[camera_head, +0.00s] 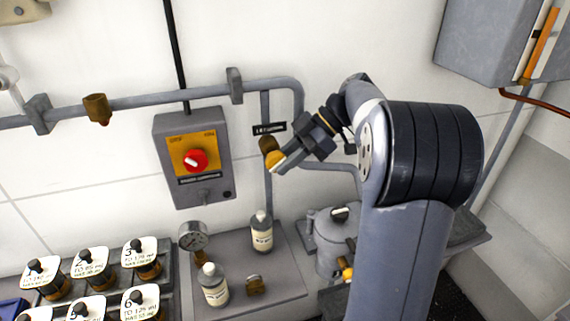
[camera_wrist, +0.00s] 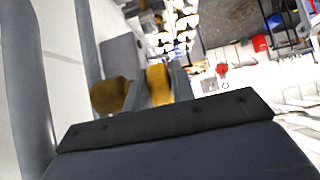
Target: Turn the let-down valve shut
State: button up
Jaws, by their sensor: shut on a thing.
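The let-down valve has a brown body (camera_head: 267,144) on a grey vertical pipe, under a small dark label (camera_head: 270,128) that seems to read "LET DOWN". Its yellow handle (camera_head: 274,159) sits just below the body. My gripper (camera_head: 281,163) reaches in from the right and is shut on this handle. In the wrist view the yellow handle (camera_wrist: 158,85) lies between the two grey fingers, with the brown valve body (camera_wrist: 110,95) beside the left finger. The fingers hide part of the handle, and I cannot tell how far it is turned.
A grey switch box (camera_head: 212,128) with a red knob (camera_head: 196,160) is on the wall left of the valve. Several labelled jars (camera_head: 92,262) stand lower left.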

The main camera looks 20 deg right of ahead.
jog(key=f+y+b, duration=0.1)
jog(key=y+b, duration=0.1)
jog(key=y, duration=0.1)
jog(key=shift+f+b, duration=0.1)
jog(key=shift+b, duration=0.3)
jog(key=shift+y+b, duration=0.5)
jog(key=shift+y, duration=0.3)
jog(key=shift+y+p, duration=0.3)
jog(key=shift+y, duration=0.7)
jog(key=shift+a+y+p, duration=0.15)
jog(key=shift+y+p, duration=0.35)
jog(key=shift+y, duration=0.1)
jog(key=shift+f, duration=0.1)
jog(key=o, duration=1)
